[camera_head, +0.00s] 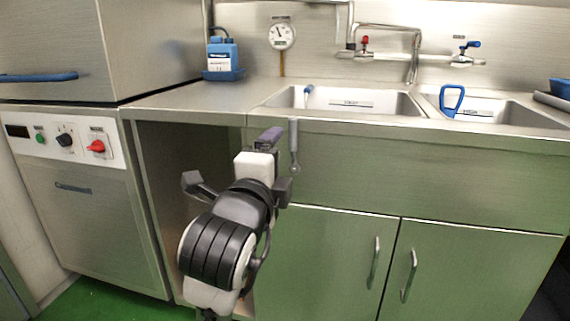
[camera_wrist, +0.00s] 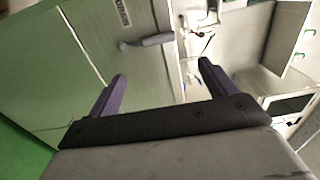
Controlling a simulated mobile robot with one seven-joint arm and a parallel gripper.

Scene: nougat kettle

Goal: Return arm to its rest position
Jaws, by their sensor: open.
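My arm rises from the bottom of the head view, in front of the steel counter (camera_head: 190,98). My gripper (camera_head: 270,138) is at its upper end, just below the counter's front edge. In the wrist view, the two purple fingers of my gripper (camera_wrist: 160,82) stand wide apart with nothing between them. A grey handle-like thing (camera_wrist: 152,41) shows beyond the fingers. It also shows in the head view as a grey rod (camera_head: 294,145) hanging at the counter front, just right of my gripper. I cannot tell whether they touch.
Cabinet doors (camera_head: 330,255) with handles are right of my arm. An open bay is behind it. A machine with a red knob (camera_head: 96,146) stands left. Two sinks (camera_head: 350,101) lie behind, with a blue handle (camera_head: 452,100) at the right one. A blue bottle (camera_head: 222,56) stands at the back.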

